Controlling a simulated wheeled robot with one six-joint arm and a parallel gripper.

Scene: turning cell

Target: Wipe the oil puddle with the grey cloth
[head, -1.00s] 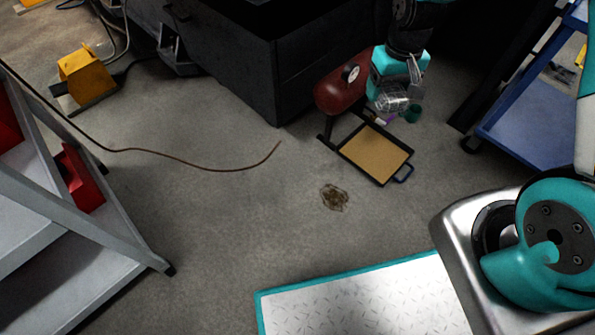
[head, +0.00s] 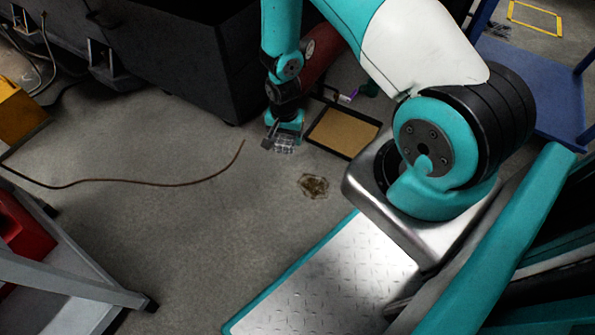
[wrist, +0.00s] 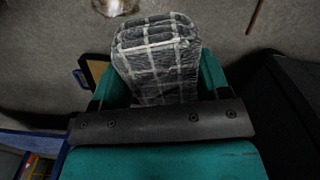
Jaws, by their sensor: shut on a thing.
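The oil puddle (head: 313,186) is a small brown patch on the concrete floor, near the middle of the head view. It also shows at the top edge of the wrist view (wrist: 115,6), partly cut off. My gripper (head: 284,138) is shut on the grey cloth (head: 285,147), a folded dark grey piece with pale check lines. In the wrist view the cloth (wrist: 158,58) sticks out from between the fingers. In the head view it shows up and to the left of the puddle, apart from it; its height above the floor is hard to tell.
A tray with a tan bottom and dark rim (head: 309,143) lies right of my gripper. A red tank (head: 318,55) is behind my arm. A brown cable (head: 150,183) runs across the floor at left. A blue cart (head: 540,90) stands right. Floor around the puddle is clear.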

